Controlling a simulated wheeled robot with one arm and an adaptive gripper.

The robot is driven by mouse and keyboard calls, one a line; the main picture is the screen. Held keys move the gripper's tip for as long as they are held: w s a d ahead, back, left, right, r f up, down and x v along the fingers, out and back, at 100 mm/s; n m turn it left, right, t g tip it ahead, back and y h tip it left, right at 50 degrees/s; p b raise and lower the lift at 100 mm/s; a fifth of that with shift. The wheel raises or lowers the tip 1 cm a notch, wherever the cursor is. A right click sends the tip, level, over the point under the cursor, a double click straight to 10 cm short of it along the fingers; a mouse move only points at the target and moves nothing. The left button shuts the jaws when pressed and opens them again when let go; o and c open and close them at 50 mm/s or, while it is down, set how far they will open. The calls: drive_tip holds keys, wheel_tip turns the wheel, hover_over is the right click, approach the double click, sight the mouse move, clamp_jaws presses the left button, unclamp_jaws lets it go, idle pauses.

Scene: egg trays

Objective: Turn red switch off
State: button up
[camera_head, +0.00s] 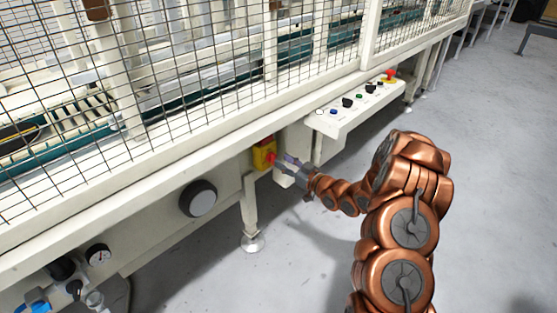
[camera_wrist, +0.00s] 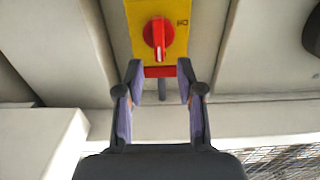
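The red switch (camera_wrist: 158,36) is a round red rotary knob on a yellow plate (camera_wrist: 181,42) at the top middle of the wrist view. The knob's handle points along the picture's vertical. In the head view the yellow switch box (camera_head: 262,154) is on the machine's frame below the cage, with a little red showing. My gripper (camera_wrist: 160,80) is open and empty, its two fingers apart just below the knob in the wrist view. In the head view my gripper (camera_head: 284,164) is close to the right of the box. Whether it touches the box cannot be told.
A control panel (camera_head: 345,108) with several buttons and a red emergency stop (camera_head: 389,75) juts out to the right. A wire mesh cage (camera_head: 190,75) stands above. Grey floor (camera_head: 480,140) is clear at right.

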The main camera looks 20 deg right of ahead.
sight(276, 157)
drive_tip(key=shift+x, duration=1.65)
drive_tip(key=shift+c, duration=0.3)
clamp_jaws()
